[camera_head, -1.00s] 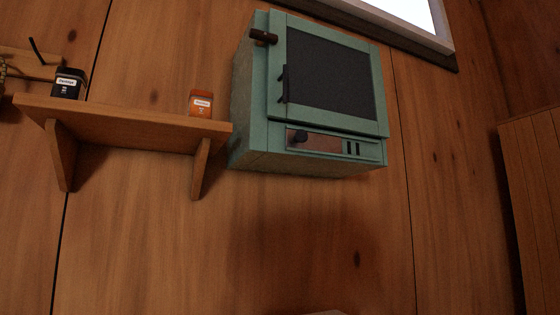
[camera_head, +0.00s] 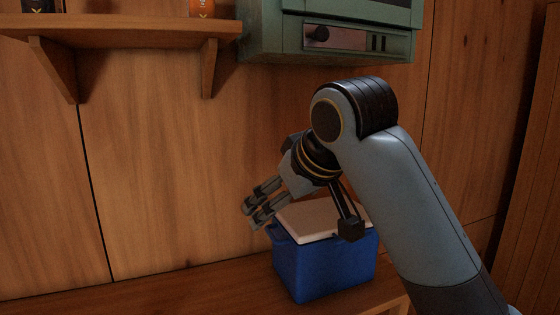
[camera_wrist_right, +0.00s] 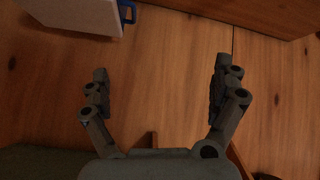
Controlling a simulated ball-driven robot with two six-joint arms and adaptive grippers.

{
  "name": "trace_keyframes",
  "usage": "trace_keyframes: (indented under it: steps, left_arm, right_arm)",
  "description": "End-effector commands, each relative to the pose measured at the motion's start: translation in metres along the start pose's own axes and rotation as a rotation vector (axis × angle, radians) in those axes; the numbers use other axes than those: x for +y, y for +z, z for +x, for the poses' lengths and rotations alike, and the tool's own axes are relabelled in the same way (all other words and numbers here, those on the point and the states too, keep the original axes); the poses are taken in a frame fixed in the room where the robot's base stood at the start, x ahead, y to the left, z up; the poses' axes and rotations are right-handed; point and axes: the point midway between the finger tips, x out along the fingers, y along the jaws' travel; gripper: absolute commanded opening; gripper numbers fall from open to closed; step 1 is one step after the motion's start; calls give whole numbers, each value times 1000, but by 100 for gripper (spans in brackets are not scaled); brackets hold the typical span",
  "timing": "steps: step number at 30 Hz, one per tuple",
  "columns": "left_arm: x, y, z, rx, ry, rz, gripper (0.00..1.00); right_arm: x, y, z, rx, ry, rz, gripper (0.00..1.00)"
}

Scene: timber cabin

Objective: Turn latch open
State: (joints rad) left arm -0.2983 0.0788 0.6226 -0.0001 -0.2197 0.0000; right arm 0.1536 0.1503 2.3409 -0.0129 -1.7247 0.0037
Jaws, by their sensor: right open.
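The green wall cabinet (camera_head: 262,40) is cut off by the top edge of the head view. Only its lower part shows, with a front panel bearing a black knob (camera_head: 320,33) and dark slots. The brown turn piece at its upper left and the door handle, seen earlier, are out of view now. My right gripper (camera_head: 252,214) is below the cabinet, beside the left edge of the cooler's lid, pointing left and down. In the wrist view its fingers (camera_wrist_right: 160,72) are wide apart with nothing between them. My left gripper is not in view.
A blue cooler (camera_head: 325,268) with a white lid (camera_head: 312,222) stands on a wooden surface (camera_head: 190,293) under my right arm. A wooden shelf (camera_head: 130,35) with tins, including an orange one (camera_head: 202,8), is left of the cabinet. The wall below the shelf is bare.

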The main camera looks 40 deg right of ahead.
Motion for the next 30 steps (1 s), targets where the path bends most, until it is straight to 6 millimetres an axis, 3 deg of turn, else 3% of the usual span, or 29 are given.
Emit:
trace_keyframes:
  steps: [1, 5, 6, 9, 12, 15, 18, 21, 25, 30]
  left_arm:
    - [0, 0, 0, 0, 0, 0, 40]
    - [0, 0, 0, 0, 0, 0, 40]
    - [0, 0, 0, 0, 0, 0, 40]
    - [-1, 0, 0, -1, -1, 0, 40]
    - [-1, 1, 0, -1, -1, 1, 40]
    - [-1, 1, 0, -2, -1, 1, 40]
    - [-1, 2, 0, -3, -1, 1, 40]
    - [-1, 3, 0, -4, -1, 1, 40]
    - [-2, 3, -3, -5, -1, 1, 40]
    - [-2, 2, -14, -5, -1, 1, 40]
  right_arm:
    - [9, -48, -12, 75, 16, 14, 96]
    - [34, -156, -61, 243, 51, 53, 96]
    - [42, -187, -82, 296, 61, 67, 96]
    - [63, -256, -143, 425, 85, 104, 96]
    - [84, -308, -211, 541, 103, 141, 96]
    - [100, -342, -274, 638, 115, 174, 96]
    - [113, -362, -324, 710, 122, 200, 96]
    - [120, -371, -356, 755, 126, 216, 96]
    - [125, -378, -370, 775, 128, 224, 96]
    - [131, -395, -354, 772, 129, 224, 96]
